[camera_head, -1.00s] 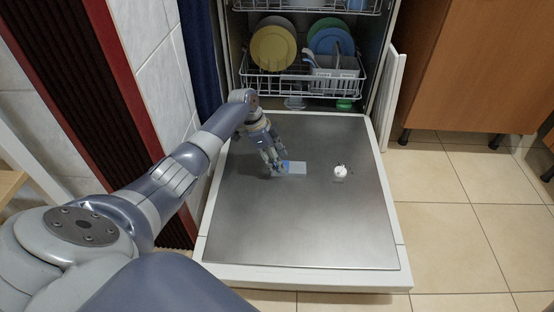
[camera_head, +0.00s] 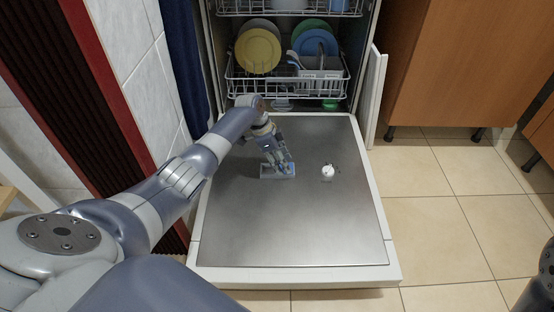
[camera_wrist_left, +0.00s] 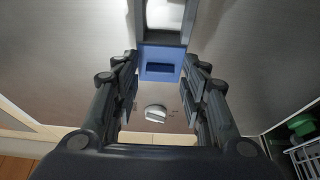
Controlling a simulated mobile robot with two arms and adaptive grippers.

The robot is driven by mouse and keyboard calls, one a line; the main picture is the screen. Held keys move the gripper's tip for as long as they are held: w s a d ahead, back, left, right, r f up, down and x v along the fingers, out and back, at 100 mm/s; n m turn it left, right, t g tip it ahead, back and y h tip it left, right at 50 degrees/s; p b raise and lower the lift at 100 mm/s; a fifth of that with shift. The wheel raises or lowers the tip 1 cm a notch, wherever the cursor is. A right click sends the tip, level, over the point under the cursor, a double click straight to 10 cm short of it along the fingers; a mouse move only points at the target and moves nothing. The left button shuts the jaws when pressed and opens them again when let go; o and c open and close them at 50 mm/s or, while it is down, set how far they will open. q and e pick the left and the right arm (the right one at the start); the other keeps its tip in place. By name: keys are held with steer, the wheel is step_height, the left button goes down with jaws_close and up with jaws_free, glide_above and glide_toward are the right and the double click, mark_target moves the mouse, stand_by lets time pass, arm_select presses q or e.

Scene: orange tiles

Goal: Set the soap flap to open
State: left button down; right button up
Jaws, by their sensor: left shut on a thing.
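The soap dispenser (camera_head: 266,175) is set in the inner face of the lowered dishwasher door (camera_head: 290,225). My left gripper (camera_head: 287,165) is over its right end, shut on the blue soap flap (camera_head: 290,167). The grey-framed cup (camera_wrist_left: 163,18) shows uncovered beside the flap, cut by the picture's top edge. A dark part of my right arm is at the head view's lower right; its fingertips do not show.
A white round cap (camera_head: 328,171) sits on the door right of the dispenser. The lower rack (camera_head: 285,85) with plates (camera_head: 258,50) is behind, inside the machine. Tiled wall (camera_head: 150,80) is close on the left. Open floor (camera_head: 440,235) lies to the right.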

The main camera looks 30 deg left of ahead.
arm_select(q)
steer(key=shift+d, duration=0.15)
steer(key=c, duration=1.3)
jaws_free()
steer(key=shift+w, duration=0.1)
steer(key=shift+a+r, duration=0.2)
steer(key=shift+r, duration=0.25)
steer(key=v, duration=1.1)
steer(key=shift+d, duration=0.1)
